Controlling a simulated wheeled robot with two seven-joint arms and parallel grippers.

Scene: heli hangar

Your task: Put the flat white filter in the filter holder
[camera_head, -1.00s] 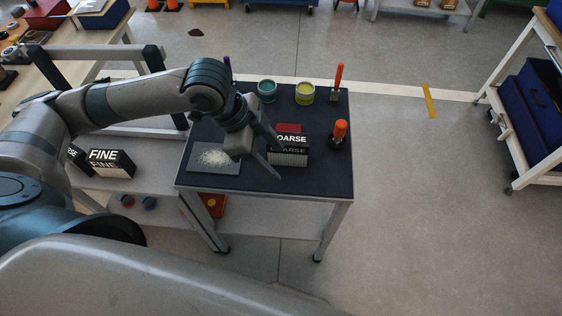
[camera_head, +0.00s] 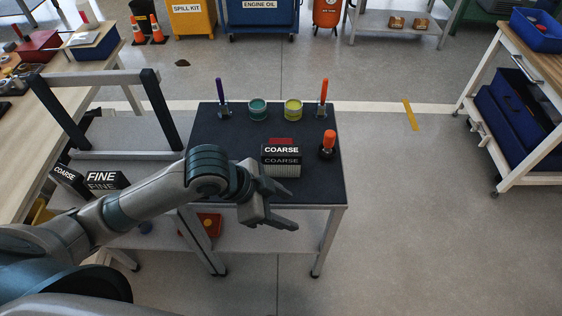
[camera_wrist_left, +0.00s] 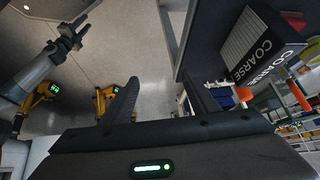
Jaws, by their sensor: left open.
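The black pleated block labelled COARSE (camera_head: 281,161) stands on the dark-topped table, with pale pleats on its front face. It also shows in the left wrist view (camera_wrist_left: 262,45). I cannot tell whether it is a filter or a holder, and I see no flat white filter for certain. My left gripper (camera_head: 291,208) is open and empty over the table's front edge, in front of the block and apart from it. My arm hides the table's front left part. Another arm of mine with its gripper (camera_wrist_left: 72,36) shows small in the left wrist view; its jaw state is unclear.
On the table (camera_head: 230,140) stand a purple-handled tool (camera_head: 222,97), a teal tin (camera_head: 258,110), a yellow tin (camera_head: 293,110) and orange-handled tools (camera_head: 327,145). Boxes marked FINE (camera_head: 103,180) and COARSE (camera_head: 66,180) sit at left.

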